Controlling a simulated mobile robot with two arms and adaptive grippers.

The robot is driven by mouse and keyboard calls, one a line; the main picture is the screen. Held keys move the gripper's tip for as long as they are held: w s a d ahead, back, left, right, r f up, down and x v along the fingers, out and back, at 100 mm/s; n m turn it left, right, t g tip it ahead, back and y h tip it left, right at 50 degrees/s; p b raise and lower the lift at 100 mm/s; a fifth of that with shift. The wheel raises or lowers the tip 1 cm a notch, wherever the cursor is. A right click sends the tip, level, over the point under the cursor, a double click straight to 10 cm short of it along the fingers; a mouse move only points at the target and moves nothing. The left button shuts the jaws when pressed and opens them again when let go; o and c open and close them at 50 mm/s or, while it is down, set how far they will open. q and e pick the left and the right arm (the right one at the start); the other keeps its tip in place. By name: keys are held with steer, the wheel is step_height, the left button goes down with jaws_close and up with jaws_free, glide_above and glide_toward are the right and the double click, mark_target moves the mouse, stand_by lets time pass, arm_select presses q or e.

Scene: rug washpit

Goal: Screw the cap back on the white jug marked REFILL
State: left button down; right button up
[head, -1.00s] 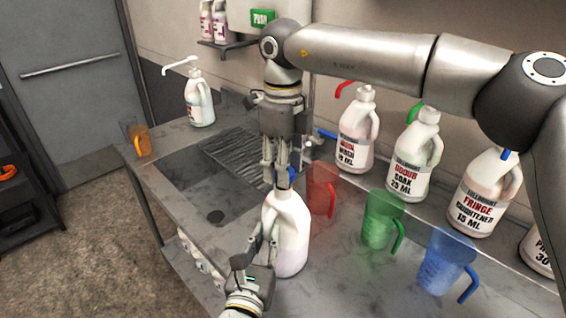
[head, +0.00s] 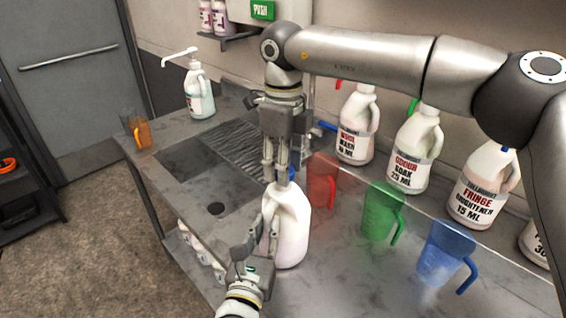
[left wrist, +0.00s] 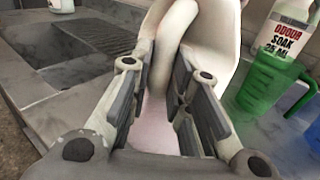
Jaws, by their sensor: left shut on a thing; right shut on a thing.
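The white jug (head: 292,222) stands upright on the steel counter in the head view; no REFILL mark shows on the side I see. My left gripper (head: 262,235) is shut on the jug's handle, low and to the left of its body. In the left wrist view, the fingers (left wrist: 170,95) sit on both sides of the handle (left wrist: 179,48).
Red (head: 322,182), green (head: 380,212) and blue (head: 443,254) measuring jugs stand right of the jug. Labelled white bottles (head: 414,150) line the wall behind them. A sink (head: 205,185) lies to the left, with a pump bottle (head: 199,92) and an orange measuring jug (head: 141,134) beyond.

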steer(key=shift+f, duration=0.6)
